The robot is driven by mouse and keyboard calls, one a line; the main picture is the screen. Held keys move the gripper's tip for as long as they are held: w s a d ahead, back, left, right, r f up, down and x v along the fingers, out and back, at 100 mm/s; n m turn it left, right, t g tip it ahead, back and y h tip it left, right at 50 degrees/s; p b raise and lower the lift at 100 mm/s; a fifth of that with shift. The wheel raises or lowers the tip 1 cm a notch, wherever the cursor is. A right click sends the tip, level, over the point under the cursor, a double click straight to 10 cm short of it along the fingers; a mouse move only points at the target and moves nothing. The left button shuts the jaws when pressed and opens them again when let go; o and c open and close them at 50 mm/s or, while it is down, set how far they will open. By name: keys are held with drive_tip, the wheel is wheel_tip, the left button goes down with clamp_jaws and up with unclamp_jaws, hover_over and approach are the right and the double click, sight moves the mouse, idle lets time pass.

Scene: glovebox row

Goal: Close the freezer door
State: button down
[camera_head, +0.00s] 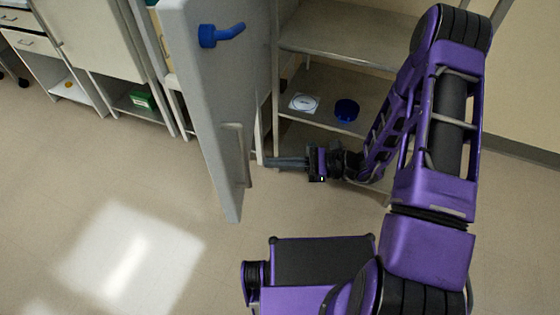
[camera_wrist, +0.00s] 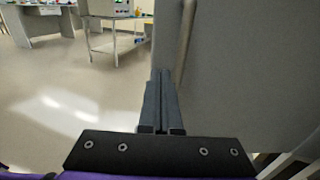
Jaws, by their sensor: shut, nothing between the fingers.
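A grey door (camera_head: 207,95), which I take for the freezer door, stands open and upright at centre-left in the head view. It has a blue lever-like part (camera_head: 220,35) near its top and a vertical bar (camera_head: 235,155) lower down. In the wrist view a large grey panel (camera_wrist: 245,70), apparently the door, fills the right side, with a vertical bar (camera_wrist: 186,45) near its left edge. My gripper (camera_head: 268,162) is shut and empty, its fingers pointing left beside the door's right edge. The fingers also show in the wrist view (camera_wrist: 160,80). Contact cannot be told.
Pale cabinets (camera_head: 95,40) line the back left. The floor (camera_head: 100,190) left of the door is clear.

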sight(225, 160)
drive_tip(key=a, duration=0.9)
drive_tip(key=shift+w+a, duration=0.3)
drive_tip(key=shift+w, duration=0.05)
drive_tip(key=shift+a, duration=0.1)
